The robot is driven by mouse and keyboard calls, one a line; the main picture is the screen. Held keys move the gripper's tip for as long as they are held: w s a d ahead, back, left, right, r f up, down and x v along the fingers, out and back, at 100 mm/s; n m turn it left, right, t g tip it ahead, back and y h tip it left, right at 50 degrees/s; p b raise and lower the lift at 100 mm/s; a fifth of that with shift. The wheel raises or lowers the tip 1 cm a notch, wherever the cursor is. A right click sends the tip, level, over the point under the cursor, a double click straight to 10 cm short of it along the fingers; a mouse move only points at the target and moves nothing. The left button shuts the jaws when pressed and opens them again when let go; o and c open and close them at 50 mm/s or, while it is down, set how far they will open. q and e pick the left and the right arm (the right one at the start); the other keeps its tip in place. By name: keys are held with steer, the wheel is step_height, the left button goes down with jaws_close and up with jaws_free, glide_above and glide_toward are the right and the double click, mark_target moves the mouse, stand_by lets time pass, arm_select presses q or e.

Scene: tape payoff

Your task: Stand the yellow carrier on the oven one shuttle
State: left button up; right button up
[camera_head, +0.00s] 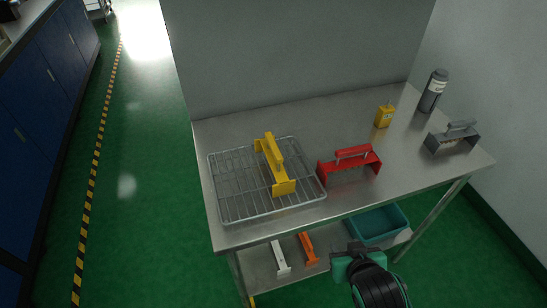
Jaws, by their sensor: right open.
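The yellow carrier (275,165) has a long handle bar and end plates. It rests on a wire rack (230,195) at the left of the steel table, running from back to front. No oven one label can be read on the rack, so I cannot tell if it is the oven one shuttle. My right gripper (349,256), teal and black, is open and in front of the table's front edge, well apart from the carrier. Nothing shows between its fingers, though they are small in view. My left gripper is out of view.
On the table (300,112) are a red carrier (350,165), a grey carrier (452,137), a yellow container (384,116) and a dark bottle (433,91). A lower shelf holds a white carrier (281,259), an orange carrier (308,248) and a teal bin (378,224).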

steer(key=w+a+r+t+y, duration=0.2)
steer(key=w+a+r+t, duration=0.3)
steer(key=a+r, duration=0.25)
steer(key=n+t+y, duration=0.2)
steer(key=y, duration=0.1)
glide_toward(280, 163)
steer(key=p+x, duration=0.2)
steer(key=x, duration=0.6)
steer(key=shift+w+d+r, duration=0.1)
steer(key=shift+r, duration=0.05)
steer(key=p+x, duration=0.1)
steer(key=x, duration=0.3)
steer(key=shift+w, duration=0.3)
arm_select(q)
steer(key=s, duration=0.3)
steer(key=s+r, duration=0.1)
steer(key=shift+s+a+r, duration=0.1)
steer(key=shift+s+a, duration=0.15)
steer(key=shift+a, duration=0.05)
arm_select(e)
steer(key=shift+c, duration=0.4)
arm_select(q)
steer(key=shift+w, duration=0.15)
arm_select(e)
jaws_close()
